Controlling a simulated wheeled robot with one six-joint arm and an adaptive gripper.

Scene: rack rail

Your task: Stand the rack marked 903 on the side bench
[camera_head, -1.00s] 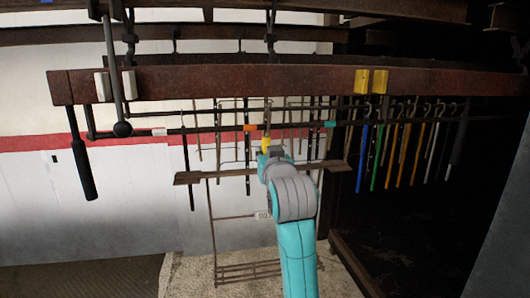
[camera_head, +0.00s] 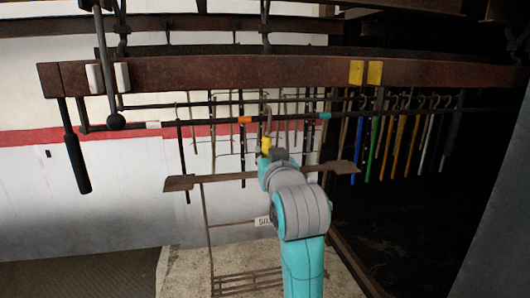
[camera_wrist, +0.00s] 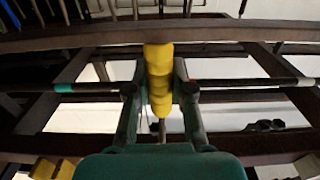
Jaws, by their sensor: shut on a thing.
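The rack is a thin brown wire frame with a flat crossbar (camera_head: 215,180) and a wire shelf (camera_head: 245,284) at its bottom. Its small white label (camera_head: 263,221) is partly covered by my arm; only its first digits show. My gripper (camera_head: 268,152) is shut on the yellow grip (camera_head: 265,142) at the top of the rack. In the wrist view the yellow grip (camera_wrist: 159,75) sits between both fingers. A hook rises above it near the black rail (camera_head: 210,122); I cannot tell whether it touches the rail. I cannot identify the side bench for sure.
A rusty beam (camera_head: 220,72) with yellow blocks crosses above. Several coloured hanging rods (camera_head: 390,145) are close on the right. A black handle (camera_head: 75,155) hangs at left. A pale speckled surface (camera_head: 180,268) lies below the rack. The left wall side is open.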

